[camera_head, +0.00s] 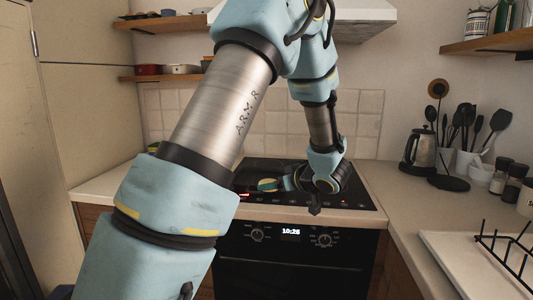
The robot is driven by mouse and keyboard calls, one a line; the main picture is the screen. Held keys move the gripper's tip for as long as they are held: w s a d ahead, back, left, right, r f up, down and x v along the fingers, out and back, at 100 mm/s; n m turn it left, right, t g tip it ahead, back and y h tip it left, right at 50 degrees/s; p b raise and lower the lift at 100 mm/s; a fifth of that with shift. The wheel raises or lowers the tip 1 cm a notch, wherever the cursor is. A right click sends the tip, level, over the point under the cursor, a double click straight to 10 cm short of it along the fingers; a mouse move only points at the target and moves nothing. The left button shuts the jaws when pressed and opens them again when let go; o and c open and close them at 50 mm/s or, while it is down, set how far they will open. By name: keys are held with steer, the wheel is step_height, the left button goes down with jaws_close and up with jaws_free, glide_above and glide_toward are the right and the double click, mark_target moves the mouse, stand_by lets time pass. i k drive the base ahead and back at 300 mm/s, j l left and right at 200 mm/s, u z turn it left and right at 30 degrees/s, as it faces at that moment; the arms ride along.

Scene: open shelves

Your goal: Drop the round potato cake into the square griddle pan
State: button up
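I cannot clearly make out the square griddle pan either.
An oven (290,260) is below the stovetop. On the right counter stand a kettle (420,150), utensils in holders (464,160), dark jars (515,182) and a black wire rack (508,250) on a white tray. Shelves hang left and right. My arm hides the left counter partly.

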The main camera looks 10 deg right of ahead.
mark_target(262, 178)
steer(key=i, duration=1)
